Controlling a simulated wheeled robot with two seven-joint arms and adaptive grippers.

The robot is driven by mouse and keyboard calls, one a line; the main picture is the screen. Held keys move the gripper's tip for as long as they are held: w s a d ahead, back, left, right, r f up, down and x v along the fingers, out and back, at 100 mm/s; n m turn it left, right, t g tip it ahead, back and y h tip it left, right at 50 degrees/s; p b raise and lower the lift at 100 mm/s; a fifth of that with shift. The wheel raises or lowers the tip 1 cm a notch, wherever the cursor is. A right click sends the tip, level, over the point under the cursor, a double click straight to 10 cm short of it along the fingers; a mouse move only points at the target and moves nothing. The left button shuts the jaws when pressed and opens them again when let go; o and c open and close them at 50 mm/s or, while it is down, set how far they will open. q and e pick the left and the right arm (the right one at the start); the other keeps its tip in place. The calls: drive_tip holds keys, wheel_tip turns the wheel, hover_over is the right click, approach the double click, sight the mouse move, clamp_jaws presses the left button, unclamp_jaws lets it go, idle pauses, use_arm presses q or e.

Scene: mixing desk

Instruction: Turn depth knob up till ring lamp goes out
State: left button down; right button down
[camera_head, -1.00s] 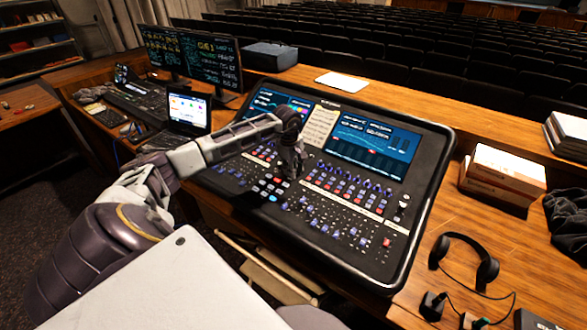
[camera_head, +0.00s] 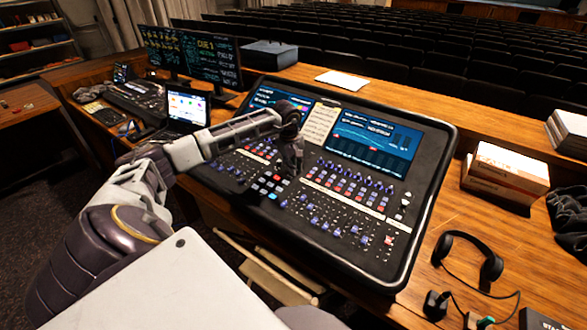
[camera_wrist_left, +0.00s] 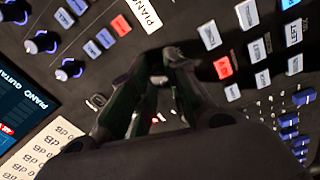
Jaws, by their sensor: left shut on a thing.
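The mixing desk (camera_head: 410,235) is a black console with rows of knobs, faders and lit keys. My right gripper is not in view.
Blue-capped knobs (camera_wrist_left: 70,70), a red key (camera_wrist_left: 223,68) and pale keys (camera_wrist_left: 248,14) lie close around the fingers. The right desk screen (camera_head: 372,143) is lit. Headphones (camera_head: 468,260) and a box (camera_head: 508,170) lie right of the desk, a laptop (camera_head: 188,108) left.

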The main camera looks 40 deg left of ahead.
use_arm(q)
drive_tip(key=shift+m+b, duration=0.45)
drive_tip(key=shift+m, duration=0.25)
drive_tip(key=shift+m+b, duration=0.6)
drive_tip(key=shift+m, duration=0.6)
drive_tip(key=m+b, duration=0.1)
drive_tip(key=m, duration=0.2)
drive_tip(key=shift+m, duration=0.3)
drive_tip(key=shift+m+b, duration=0.4)
drive_tip(key=shift+m, duration=0.7)
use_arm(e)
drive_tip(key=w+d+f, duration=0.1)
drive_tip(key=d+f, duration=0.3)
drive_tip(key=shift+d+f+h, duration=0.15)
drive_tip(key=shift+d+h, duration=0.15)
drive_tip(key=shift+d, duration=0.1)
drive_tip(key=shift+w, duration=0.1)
